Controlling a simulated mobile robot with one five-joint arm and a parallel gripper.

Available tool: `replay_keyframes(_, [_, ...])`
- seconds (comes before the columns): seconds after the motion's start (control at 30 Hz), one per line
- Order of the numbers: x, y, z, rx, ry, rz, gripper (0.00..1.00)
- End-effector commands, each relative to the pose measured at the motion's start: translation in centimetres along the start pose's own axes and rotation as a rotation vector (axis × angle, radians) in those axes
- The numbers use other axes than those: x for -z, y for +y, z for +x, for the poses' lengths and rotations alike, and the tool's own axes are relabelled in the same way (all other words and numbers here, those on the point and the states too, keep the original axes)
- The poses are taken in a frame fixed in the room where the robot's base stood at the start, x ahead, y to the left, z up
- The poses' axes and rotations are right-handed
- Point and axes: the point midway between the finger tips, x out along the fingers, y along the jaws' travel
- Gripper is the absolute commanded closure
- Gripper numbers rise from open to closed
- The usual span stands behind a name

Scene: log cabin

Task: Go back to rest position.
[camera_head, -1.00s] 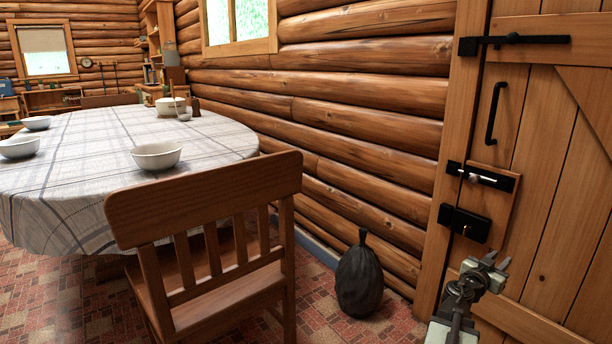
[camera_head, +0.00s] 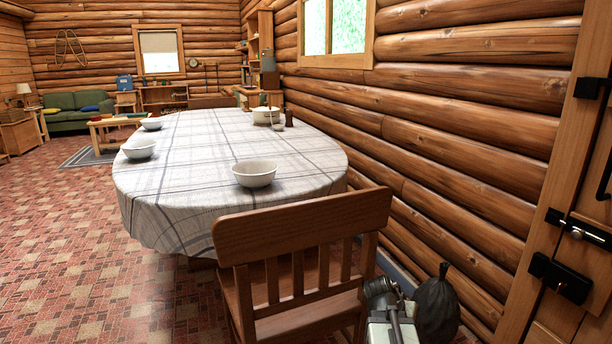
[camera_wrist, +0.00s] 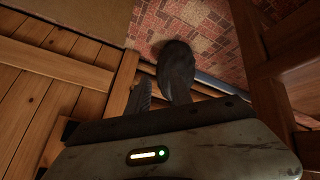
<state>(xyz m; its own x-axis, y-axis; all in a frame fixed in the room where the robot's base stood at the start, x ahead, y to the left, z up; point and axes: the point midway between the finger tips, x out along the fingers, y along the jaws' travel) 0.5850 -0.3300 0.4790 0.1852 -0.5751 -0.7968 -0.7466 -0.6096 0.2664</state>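My gripper (camera_head: 380,288) shows at the lower middle right of the head view, low in the picture. It overlaps the right side of the wooden chair (camera_head: 300,224) and the left edge of the black bag (camera_head: 436,308). In the wrist view a grey-green housing with a green light fills the bottom. Beyond it are two dark shapes; I cannot tell for sure which is a finger and which is the bag. Nothing is seen held, and the jaw opening is not clear.
A table with a checked cloth (camera_head: 195,190) carries several white bowls, including a near one (camera_head: 254,173). The log wall (camera_head: 460,130) and the door with black latches (camera_head: 560,278) stand at right. Tiled floor (camera_head: 80,240) at left is open. A green sofa (camera_head: 75,112) is far back.

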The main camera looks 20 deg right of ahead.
Motion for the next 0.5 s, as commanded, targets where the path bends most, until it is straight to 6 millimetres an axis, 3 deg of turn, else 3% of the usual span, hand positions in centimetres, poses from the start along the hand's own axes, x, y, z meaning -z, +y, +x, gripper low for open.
replay_keyframes(0.03, [-1.6, -3.4, -2.8, 0.060, -0.060, -0.089, 0.74])
replay_keyframes(0.1, [-4.7, -7.6, -5.7, 0.144, -0.146, -0.217, 0.74])
replay_keyframes(0.2, [-9.2, -12.4, -10.1, 0.259, -0.252, -0.397, 0.74])
replay_keyframes(0.3, [-13.4, -16.0, -14.4, 0.370, -0.341, -0.569, 0.74])
replay_keyframes(0.43, [-18.6, -19.3, -20.3, 0.509, -0.438, -0.784, 0.74])
replay_keyframes(0.5, [-16.4, -18.1, -23.2, 0.508, -0.441, -0.783, 0.74])
